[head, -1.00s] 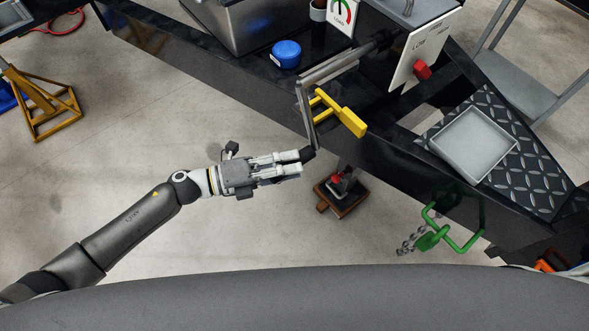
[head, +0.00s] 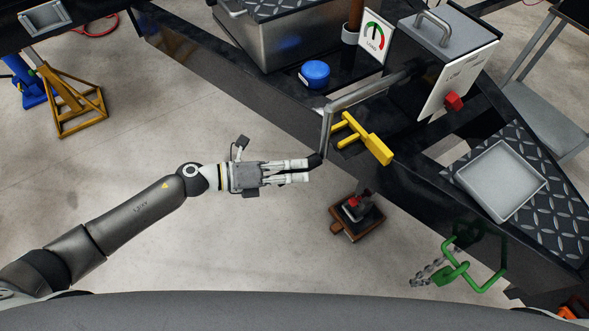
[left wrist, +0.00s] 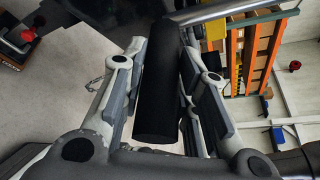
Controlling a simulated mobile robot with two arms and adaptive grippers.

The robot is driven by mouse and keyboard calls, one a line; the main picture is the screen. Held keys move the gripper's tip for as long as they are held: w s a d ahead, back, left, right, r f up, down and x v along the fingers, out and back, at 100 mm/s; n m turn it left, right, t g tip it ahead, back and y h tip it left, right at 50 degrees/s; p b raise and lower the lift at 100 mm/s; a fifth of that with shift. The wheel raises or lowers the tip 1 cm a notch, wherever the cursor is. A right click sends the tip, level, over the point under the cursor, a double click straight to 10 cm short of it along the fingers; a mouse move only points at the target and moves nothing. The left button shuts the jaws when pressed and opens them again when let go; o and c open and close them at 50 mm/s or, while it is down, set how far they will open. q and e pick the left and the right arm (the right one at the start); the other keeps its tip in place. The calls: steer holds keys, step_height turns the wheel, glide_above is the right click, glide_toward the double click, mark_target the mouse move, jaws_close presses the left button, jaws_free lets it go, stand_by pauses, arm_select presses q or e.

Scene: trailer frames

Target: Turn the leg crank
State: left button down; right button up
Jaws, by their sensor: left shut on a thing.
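The leg crank (head: 328,125) is a grey metal bar coming from the black trailer frame and bending down to a black grip (head: 316,160). My left gripper (head: 307,170) is shut on the black grip, its fingers on both sides. In the left wrist view the black grip (left wrist: 158,90) lies between the fingers, with the metal crank bar (left wrist: 200,14) leaving at the top. The far side of the grip is hidden. My right gripper is not in view.
A yellow handle (head: 374,146) sits close right of the crank. A white-fronted box with a red knob (head: 454,101), blue cap (head: 315,73), load gauge (head: 374,38), grey tray (head: 500,178) and green hook (head: 462,277) are around. Bare floor lies below the arm.

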arm_select(q)
steer(key=shift+a+f, duration=0.1)
steer(key=c, duration=1.1)
jaws_free()
steer(key=shift+c, duration=0.2)
steer(key=v, duration=1.2)
